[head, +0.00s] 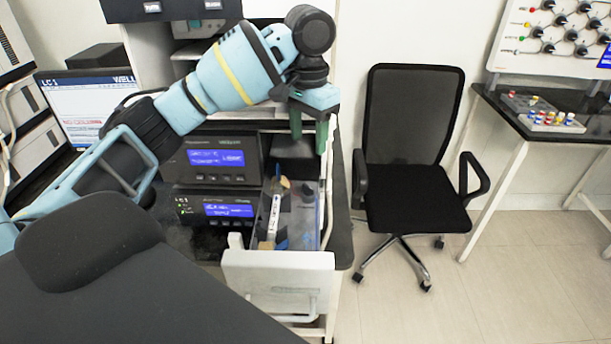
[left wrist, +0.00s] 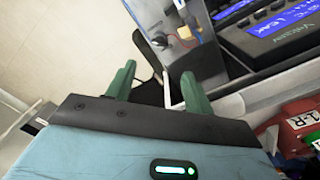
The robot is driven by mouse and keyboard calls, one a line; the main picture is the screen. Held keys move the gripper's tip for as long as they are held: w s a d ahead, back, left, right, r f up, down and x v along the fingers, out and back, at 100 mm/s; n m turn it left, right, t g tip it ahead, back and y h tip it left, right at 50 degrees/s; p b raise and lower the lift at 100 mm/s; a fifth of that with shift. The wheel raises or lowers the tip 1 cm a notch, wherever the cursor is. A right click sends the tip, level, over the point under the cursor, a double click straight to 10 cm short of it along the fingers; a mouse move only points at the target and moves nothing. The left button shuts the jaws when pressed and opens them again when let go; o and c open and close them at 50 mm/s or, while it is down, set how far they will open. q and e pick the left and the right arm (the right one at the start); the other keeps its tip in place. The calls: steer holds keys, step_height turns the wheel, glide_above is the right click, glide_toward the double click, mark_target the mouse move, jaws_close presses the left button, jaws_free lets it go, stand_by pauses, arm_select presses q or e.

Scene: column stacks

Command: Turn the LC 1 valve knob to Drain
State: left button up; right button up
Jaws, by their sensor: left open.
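The LC 1 valve knob cannot be made out for certain in either view. A black module with a blue screen (head: 218,208) seems to carry an LC 1 label, and another module (head: 215,158) sits above it. My left gripper (head: 309,134) is open and empty, with green fingers pointing down, to the right of the upper module and above the open drawer (head: 278,268). In the left wrist view the open fingers (left wrist: 158,72) have nothing between them. My right gripper does not show.
A monitor (head: 88,105) headed LC 1 stands at the left. The open drawer holds several items and juts out at the front. A black chair (head: 415,150) stands to the right. A side table (head: 560,128) bears trays of vials. Floor (head: 500,290) is clear at lower right.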

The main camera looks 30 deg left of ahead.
mark_target(308, 186)
arm_select(q)
steer(key=shift+d, duration=0.1)
step_height(308, 186, down, 12)
stand_by(0.5)
steer(key=c, duration=1)
